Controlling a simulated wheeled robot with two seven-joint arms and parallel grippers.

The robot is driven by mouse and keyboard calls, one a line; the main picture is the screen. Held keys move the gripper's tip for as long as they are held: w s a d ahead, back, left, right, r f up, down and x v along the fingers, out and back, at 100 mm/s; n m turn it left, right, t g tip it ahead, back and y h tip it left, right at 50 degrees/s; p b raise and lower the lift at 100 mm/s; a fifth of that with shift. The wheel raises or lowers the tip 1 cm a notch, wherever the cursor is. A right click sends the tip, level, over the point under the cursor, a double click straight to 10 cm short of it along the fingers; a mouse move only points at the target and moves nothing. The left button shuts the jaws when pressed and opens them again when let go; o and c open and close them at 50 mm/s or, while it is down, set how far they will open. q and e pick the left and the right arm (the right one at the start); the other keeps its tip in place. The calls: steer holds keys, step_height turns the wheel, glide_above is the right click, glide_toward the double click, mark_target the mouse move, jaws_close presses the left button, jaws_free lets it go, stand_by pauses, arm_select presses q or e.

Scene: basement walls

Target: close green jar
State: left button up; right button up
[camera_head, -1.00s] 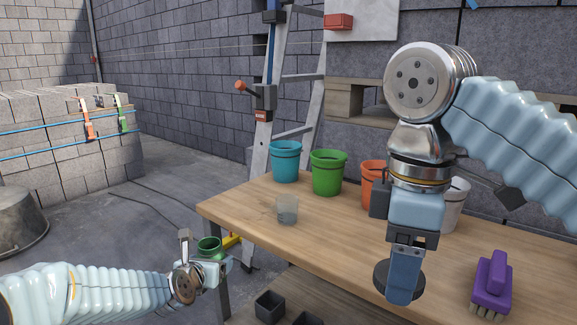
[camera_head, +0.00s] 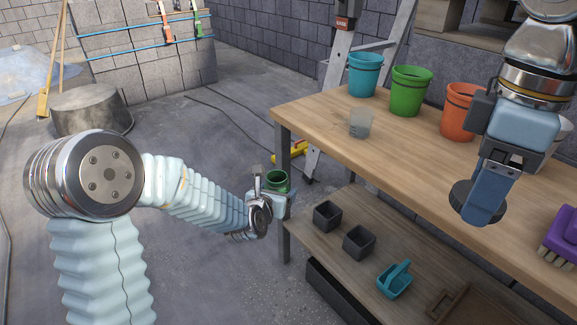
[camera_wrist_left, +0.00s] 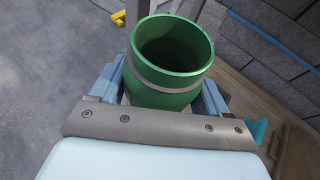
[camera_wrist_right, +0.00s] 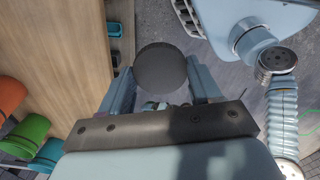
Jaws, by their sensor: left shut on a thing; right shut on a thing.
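The green jar (camera_head: 275,180) is open at the top and looks empty inside. My left gripper (camera_head: 268,188) is shut on it, off the left end of the workbench. In the left wrist view the jar (camera_wrist_left: 172,60) stands between both fingers, its dark mouth facing the camera. A dark round lid (camera_head: 466,203) is held by my right gripper (camera_head: 484,205) above the bench's front edge. In the right wrist view the lid (camera_wrist_right: 160,70) shows as a dark grey disc between the fingers. The lid and the jar are well apart.
The workbench (camera_head: 330,125) carries teal (camera_head: 364,75), green (camera_head: 409,92) and orange (camera_head: 458,112) pots, a clear cup (camera_head: 360,124) and a purple brush (camera_head: 560,238). The lower shelf (camera_head: 330,255) holds dark boxes and a teal item. A stepladder stands behind.

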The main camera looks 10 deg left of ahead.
arm_select(q)
steer(key=s+d+f+m+g+h, duration=0.1)
steer(key=s+d+f+m+h, duration=0.2)
steer(key=d+f, duration=0.3)
steer(key=s+d+f+m+g+h, duration=0.2)
steer(key=s+d+f+m+h, duration=0.2)
steer(key=d+f, duration=0.3)
steer(key=shift+s+d+f+h, duration=0.15)
steer(key=shift+s+d+h, duration=0.3)
steer(key=shift+d, duration=0.35)
steer(key=shift+w, duration=0.1)
arm_select(e)
steer(key=w+a+f+m, duration=0.2)
steer(key=w+a+f, duration=0.4)
steer(key=f, duration=0.4)
steer(key=w+a+f+m, duration=0.3)
steer(key=w+a+f, duration=0.3)
steer(key=f, duration=0.4)
steer(key=w+a+f+m, duration=0.2)
steer(key=w+a+f, duration=0.4)
steer(key=f, duration=0.4)
steer(key=shift+w+m, duration=0.35)
steer(key=shift+m, duration=0.05)
steer(key=shift+f, duration=0.2)
steer(key=shift+d+f, duration=0.1)
steer(key=shift+f, duration=1.8)
